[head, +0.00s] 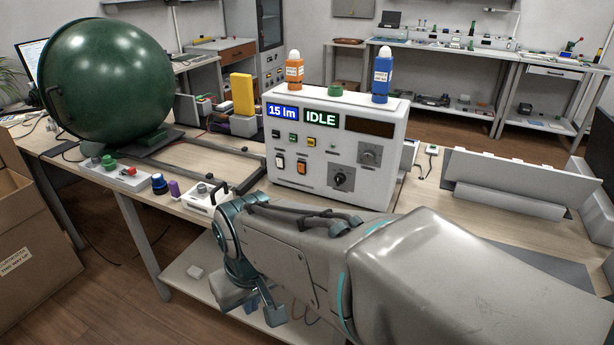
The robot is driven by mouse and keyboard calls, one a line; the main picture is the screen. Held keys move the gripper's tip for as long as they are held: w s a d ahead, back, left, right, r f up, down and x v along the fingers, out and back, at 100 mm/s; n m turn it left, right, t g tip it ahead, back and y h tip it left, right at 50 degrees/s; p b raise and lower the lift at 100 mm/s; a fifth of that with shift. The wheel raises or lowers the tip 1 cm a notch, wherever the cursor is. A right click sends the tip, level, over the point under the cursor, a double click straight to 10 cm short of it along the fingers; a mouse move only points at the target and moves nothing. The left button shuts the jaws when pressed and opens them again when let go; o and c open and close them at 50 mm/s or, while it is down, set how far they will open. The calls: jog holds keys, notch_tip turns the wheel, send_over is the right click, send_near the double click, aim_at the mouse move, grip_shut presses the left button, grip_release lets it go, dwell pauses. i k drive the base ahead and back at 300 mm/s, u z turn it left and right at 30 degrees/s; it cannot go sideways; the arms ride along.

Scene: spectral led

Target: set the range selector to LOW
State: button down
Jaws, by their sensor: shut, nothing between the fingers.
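A white control box (336,150) stands on the bench, its front panel facing me. The panel has a black rotary knob (342,177) low in the middle and a grey rotary knob (370,153) at the right. Their labels are too small to read, so I cannot tell which is the range selector or its setting. The displays read "15 lm" (283,112) and "IDLE" (320,117). My gripper (270,312) is shut and empty, low at the left end of my arm, in front of the bench edge and well apart from the box. My arm partly hides it.
A large green sphere (110,85) stands on the left of the bench. A button strip (122,174), a blue knob-like piece (159,184) and a small white device (208,194) lie near the front edge.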

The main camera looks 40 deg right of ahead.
aim_at(340, 178)
jog(key=k, duration=0.45)
jog(key=z, duration=1.05)
jog(key=i, duration=0.5)
jog(key=u, duration=0.55)
jog(key=k, duration=0.55)
jog(key=z, duration=0.35)
jog(key=i, duration=0.45)
